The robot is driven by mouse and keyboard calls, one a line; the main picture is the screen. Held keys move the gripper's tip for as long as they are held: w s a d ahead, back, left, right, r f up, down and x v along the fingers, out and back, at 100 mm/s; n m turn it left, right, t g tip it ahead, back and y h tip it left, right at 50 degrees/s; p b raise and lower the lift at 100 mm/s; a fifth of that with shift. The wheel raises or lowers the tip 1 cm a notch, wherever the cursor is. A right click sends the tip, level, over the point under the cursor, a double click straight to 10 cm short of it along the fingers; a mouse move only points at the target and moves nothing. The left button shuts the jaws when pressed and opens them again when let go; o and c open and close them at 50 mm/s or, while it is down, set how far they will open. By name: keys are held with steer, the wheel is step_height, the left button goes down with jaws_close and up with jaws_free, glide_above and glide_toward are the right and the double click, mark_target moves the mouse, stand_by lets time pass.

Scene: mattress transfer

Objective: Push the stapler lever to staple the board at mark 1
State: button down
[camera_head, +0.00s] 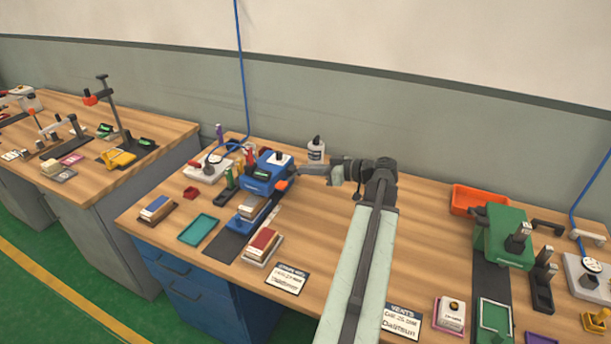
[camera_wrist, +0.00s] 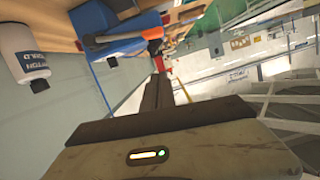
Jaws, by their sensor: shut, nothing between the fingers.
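The blue stapler (camera_head: 262,180) stands on the middle wooden workbench, with an orange lever (camera_head: 281,185) on its right side. A board-like piece (camera_head: 252,206), wooden and partly hidden, lies at the stapler's front; I cannot read mark 1. My gripper (camera_head: 303,170) is shut and empty, just right of the stapler and close to the lever; I cannot tell whether they touch. In the wrist view the stapler (camera_wrist: 118,18) and orange lever (camera_wrist: 122,37) show at upper left, beyond and beside my shut fingertips (camera_wrist: 158,66).
A white bottle (camera_head: 316,149) stands behind my gripper and shows in the wrist view (camera_wrist: 22,55). A teal tray (camera_head: 197,229) and a red-topped block (camera_head: 262,244) lie in front. A green machine (camera_head: 505,243) and an orange bin (camera_head: 478,199) stand right. Bench between is mostly clear.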

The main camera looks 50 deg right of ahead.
mark_target(290, 179)
steer(key=w+a+f+b, duration=0.2)
steer(key=w+f+b, duration=0.3)
steer(key=w, duration=0.1)
steer(key=shift+w+f, duration=0.2)
steer(key=shift+f, duration=0.2)
